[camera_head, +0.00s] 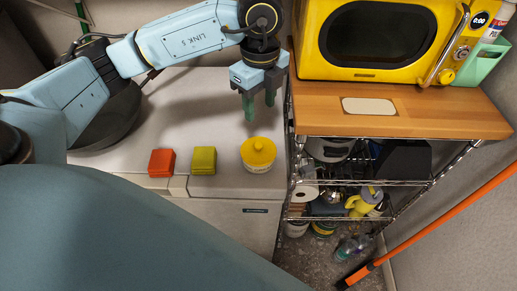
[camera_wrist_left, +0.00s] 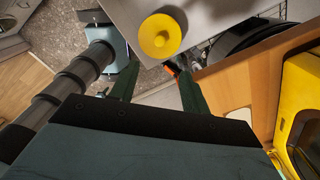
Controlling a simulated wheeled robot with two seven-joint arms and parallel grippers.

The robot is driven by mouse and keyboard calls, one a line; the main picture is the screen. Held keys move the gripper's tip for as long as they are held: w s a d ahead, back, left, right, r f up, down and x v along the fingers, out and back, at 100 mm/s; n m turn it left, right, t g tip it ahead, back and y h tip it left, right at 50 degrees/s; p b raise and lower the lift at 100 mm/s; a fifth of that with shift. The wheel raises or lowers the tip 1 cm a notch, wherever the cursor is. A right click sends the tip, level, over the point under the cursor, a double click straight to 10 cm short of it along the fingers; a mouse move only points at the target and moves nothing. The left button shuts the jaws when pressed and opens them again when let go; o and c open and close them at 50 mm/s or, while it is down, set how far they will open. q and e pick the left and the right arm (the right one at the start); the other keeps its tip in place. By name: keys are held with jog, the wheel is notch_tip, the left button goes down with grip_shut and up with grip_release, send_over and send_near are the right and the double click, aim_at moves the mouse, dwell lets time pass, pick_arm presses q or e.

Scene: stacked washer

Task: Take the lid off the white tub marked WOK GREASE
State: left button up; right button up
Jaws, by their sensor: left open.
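A white tub (camera_head: 256,164) with a yellow lid (camera_head: 259,149) stands upright on the white top of the appliance, near its front right corner. The lid is on the tub and has a small knob in its middle. In the left wrist view the round yellow lid (camera_wrist_left: 160,36) shows beyond the fingertips. The tub's lettering is too small to read. My left gripper (camera_head: 259,106) is open and empty, its fingers pointing down above and behind the tub, apart from the lid. My right gripper is not in view.
An orange block (camera_head: 161,163) and a yellow-green block (camera_head: 204,160) sit left of the tub. A wooden shelf top (camera_head: 440,112) bearing a yellow microwave (camera_head: 385,40) stands close on the right. An orange pole (camera_head: 450,205) leans at the far right.

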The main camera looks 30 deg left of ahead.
pick_arm(q)
send_over(258, 144)
jog(key=f, duration=0.7)
jog(key=shift+d, duration=0.2)
jog(key=shift+a+f, duration=0.15)
jog(key=shift+f, duration=2.7)
grip_shut()
jog(key=shift+r, duration=0.1)
